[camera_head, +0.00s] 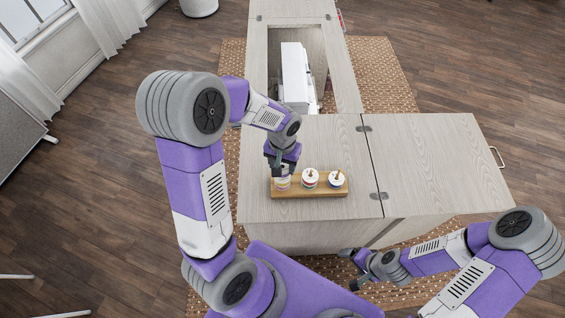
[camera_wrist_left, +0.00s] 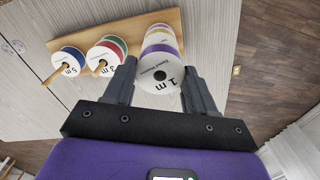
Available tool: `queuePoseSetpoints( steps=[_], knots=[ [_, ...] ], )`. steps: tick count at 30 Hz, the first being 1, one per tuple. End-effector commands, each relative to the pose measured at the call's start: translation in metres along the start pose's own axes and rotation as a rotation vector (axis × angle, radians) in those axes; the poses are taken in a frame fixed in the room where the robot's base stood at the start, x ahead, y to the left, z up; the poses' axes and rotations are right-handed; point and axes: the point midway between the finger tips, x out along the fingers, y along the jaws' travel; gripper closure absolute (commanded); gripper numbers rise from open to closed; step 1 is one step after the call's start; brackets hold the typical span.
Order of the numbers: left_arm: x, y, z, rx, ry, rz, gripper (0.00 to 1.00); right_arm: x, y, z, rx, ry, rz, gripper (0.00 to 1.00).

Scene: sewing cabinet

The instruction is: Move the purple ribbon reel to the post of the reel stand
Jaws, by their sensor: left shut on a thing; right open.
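The wooden reel stand (camera_head: 312,193) lies on the cabinet top and bears three groups of reels side by side. My left gripper (camera_head: 281,168) points down at the leftmost group. In the left wrist view its fingers (camera_wrist_left: 160,70) are shut on the purple ribbon reel (camera_wrist_left: 164,51), whose white face reads "1 m". Behind that reel, yellow and reddish bands (camera_wrist_left: 160,33) line up with it toward the stand. I cannot tell whether the held reel is around a post. My right gripper (camera_head: 362,270) is open, low in front of the cabinet, away from the stand.
The "3 m" reels (camera_wrist_left: 104,56) and "5 m" reels (camera_wrist_left: 68,62) sit around posts beside the held reel. A white machine (camera_head: 296,75) stands in the cabinet opening behind. The cabinet top (camera_head: 430,160) is clear to the right; a seam with hinges crosses it.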

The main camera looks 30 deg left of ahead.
Motion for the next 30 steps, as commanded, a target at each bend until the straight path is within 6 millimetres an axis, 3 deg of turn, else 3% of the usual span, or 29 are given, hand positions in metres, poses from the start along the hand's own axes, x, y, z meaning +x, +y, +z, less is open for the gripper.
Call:
queuePoseSetpoints(
  steps=[30],
  knots=[
    [0.021, 0.000, 0.000, 0.000, 0.000, 0.000, 0.73, 0.017, 0.006, -0.001, 0.000, 0.000, 0.000, 0.14]
  ],
)
